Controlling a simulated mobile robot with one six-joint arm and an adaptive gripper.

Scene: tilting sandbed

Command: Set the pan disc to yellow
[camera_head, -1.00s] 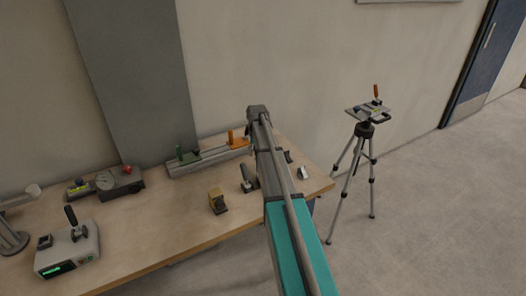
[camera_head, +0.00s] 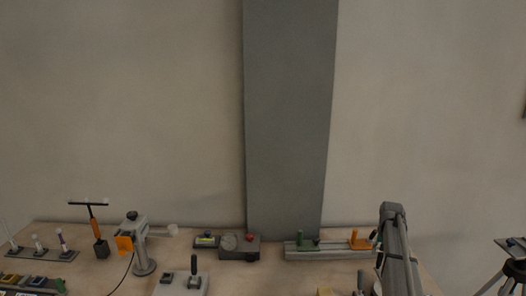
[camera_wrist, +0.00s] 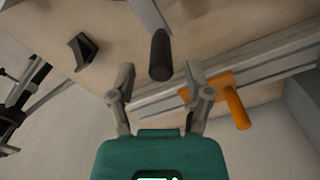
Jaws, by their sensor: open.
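The tripod (camera_head: 512,270) stands at the lower right of the head view, cut off by the picture edge, with a flat plate on top. No disc with a yellow mark can be made out on it. Dark parts that look like the tripod (camera_wrist: 12,112) show at the left edge of the wrist view. My gripper (camera_wrist: 160,68) is open and empty in the wrist view. A black handle (camera_wrist: 160,52) on a grey lever shows beyond and between the fingertips; I cannot tell the distance. In the head view my arm hides the gripper.
A rail with an orange clamp (camera_wrist: 236,106) and a green one (camera_head: 305,243) lies at the bench's back. Left of it are a grey box with a dial (camera_head: 228,241), a lever box (camera_head: 182,284) and a stand (camera_head: 143,262). A grey column stands behind.

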